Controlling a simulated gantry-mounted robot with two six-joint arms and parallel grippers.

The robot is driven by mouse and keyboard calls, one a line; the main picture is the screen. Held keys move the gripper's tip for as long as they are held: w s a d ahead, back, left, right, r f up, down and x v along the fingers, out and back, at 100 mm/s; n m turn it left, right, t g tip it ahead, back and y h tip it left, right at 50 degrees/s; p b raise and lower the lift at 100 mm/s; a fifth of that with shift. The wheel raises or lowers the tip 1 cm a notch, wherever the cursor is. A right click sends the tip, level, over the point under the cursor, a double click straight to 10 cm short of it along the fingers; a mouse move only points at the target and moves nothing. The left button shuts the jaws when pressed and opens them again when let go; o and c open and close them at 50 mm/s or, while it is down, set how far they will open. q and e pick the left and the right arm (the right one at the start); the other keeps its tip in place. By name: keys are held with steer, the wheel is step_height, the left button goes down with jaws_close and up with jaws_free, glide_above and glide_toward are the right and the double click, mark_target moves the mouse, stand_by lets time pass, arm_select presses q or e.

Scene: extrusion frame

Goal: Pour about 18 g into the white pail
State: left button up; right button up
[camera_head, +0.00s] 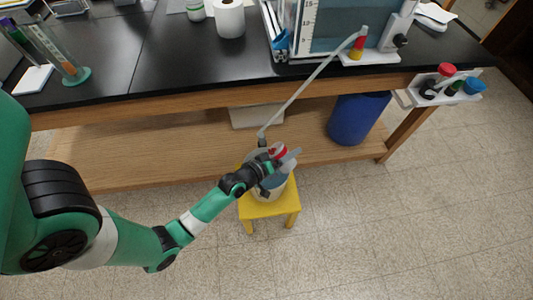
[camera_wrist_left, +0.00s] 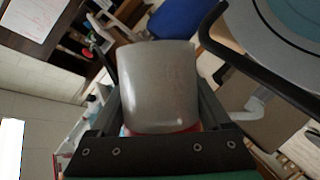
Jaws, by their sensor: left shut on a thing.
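My left gripper (camera_head: 279,166) is over the yellow stool in the head view. It is shut on a translucent grey container (camera_wrist_left: 158,88), which fills the space between the fingers in the wrist view. A bit of red shows at the container's base. In the head view a red-and-white part (camera_head: 280,150) shows at the gripper. The white pail (camera_head: 287,189) stands on the yellow stool, partly hidden beneath my gripper. A large round rim with a blue-grey inside, likely the pail, shows in the wrist view (camera_wrist_left: 297,45). Pail contents are not clear. My right gripper is out of view.
The yellow stool (camera_head: 262,208) stands on the tiled floor before the black bench (camera_head: 160,60). A blue bin (camera_head: 357,118) is on the lower wooden shelf. A grey rod (camera_head: 315,80) slants from the bench down near my gripper. Floor to the right is clear.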

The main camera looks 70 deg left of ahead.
mark_target(294, 162)
arm_select(q)
steer(key=m+p, duration=0.1)
steer(key=p, duration=0.2)
steer(key=shift+w+d+f+g, duration=0.1)
steer(key=shift+d+f+g, duration=0.05)
steer(key=shift+g, duration=0.15)
steer(key=shift+d+f+m, duration=0.1)
steer(key=shift+f+m, duration=0.2)
steer(key=shift+f, duration=0.05)
steer(key=shift+w+d, duration=0.1)
steer(key=shift+d+r+y, duration=0.1)
steer(key=shift+r+y, duration=0.05)
steer(key=shift+y, duration=0.15)
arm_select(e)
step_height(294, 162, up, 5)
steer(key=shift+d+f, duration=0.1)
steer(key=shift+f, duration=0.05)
